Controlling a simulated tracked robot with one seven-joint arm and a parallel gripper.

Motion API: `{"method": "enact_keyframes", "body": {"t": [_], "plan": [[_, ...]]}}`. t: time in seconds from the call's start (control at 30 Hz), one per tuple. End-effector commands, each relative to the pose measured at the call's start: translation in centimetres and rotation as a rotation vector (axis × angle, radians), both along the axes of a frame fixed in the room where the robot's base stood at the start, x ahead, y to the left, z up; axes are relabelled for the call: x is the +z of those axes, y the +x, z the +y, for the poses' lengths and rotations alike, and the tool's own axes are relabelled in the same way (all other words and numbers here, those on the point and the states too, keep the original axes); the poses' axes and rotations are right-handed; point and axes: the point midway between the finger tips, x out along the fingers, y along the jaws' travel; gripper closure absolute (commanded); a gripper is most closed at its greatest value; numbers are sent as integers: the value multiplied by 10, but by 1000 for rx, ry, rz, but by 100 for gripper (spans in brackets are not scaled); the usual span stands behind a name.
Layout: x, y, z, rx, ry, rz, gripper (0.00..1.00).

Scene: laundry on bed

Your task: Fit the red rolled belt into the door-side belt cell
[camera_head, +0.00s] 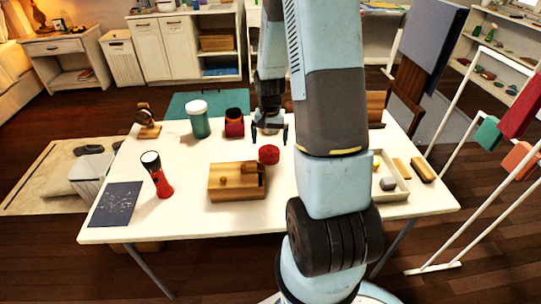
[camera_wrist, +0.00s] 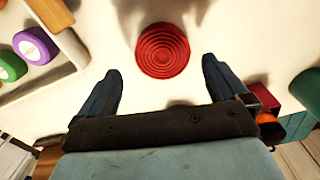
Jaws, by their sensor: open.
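The red rolled belt (camera_head: 268,154) lies flat as a spiral disc on the white table, just behind the wooden box. In the wrist view the belt (camera_wrist: 163,50) lies ahead of my fingertips, roughly centred between them. My gripper (camera_head: 269,132) points down over the table beyond the belt. It is open and empty, and its two fingers (camera_wrist: 162,72) stand wide apart. Purple (camera_wrist: 35,45) and green (camera_wrist: 10,65) rolls sit in a pale divided tray (camera_wrist: 58,75) at the wrist view's left. My arm hides much of that area in the head view, so I cannot tell which cell is door-side.
A wooden box (camera_head: 225,195) stands in front of the belt. A red flashlight (camera_head: 160,180), a dark booklet (camera_head: 117,204), a teal jar (camera_head: 199,122) and a dark red container (camera_head: 234,124) stand leftward. A white tray (camera_head: 401,189) shows right of my arm.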

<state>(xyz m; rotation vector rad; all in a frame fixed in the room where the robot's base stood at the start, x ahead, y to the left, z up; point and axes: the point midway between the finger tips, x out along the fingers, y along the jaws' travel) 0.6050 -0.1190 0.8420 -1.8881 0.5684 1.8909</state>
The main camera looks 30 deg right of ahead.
Motion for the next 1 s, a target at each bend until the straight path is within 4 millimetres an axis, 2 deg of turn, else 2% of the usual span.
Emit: {"method": "enact_keyframes", "body": {"t": [0.17, 0.43, 0.6, 0.9, 1.0], "plan": [[-8, 0, 0, 0, 1, 1, 0], [-40, 0, 2, -1, 1, 3, 0], [-53, 0, 2, -1, 1, 1, 0], [-55, 1, 1, -1, 0, 0, 0], [-55, 1, 1, -1, 0, 0, 10]]}}
